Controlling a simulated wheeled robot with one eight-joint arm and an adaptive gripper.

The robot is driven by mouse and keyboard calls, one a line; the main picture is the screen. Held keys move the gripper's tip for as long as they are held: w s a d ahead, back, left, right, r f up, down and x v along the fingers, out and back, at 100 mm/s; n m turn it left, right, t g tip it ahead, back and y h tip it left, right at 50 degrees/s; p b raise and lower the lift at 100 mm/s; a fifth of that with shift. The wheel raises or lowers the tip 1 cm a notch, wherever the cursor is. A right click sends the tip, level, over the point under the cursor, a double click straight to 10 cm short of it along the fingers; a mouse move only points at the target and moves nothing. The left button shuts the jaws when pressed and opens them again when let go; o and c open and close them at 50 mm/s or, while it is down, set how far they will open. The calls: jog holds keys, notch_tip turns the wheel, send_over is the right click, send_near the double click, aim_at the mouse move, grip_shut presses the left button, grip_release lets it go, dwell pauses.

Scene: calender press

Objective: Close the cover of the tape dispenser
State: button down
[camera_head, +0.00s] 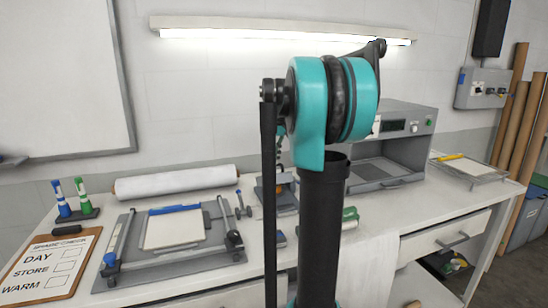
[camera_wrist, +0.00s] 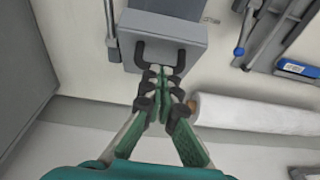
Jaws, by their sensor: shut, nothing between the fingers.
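A grey box-shaped device with a dark U-shaped handle, which looks like the tape dispenser (camera_wrist: 165,30), is at the top centre of the wrist view. In the head view, the grey dispenser (camera_head: 267,197) stands on the bench, partly hidden behind my arm. My gripper (camera_wrist: 160,74) is shut and empty, with its fingertips at the open side of the handle, between its two ends. I cannot tell whether the fingertips touch the handle or the box. How far the cover is open is not clear.
A white roll (camera_head: 176,182) lies left of the dispenser; its end (camera_wrist: 198,108) is close to my gripper's right side. A grey machine (camera_head: 402,130) stands to the right. Bare bench shows between them.

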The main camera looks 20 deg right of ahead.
aim_at(277, 175)
jog(key=shift+s+f, duration=0.1)
jog(key=shift+s+f+t, duration=1.15)
jog(key=shift+s+t, duration=0.2)
jog(key=shift+t, duration=0.15)
jog(key=shift+s+f, duration=0.15)
jog(key=shift+f, duration=0.1)
jog(key=shift+s+f, duration=0.35)
jog(key=shift+f, duration=0.2)
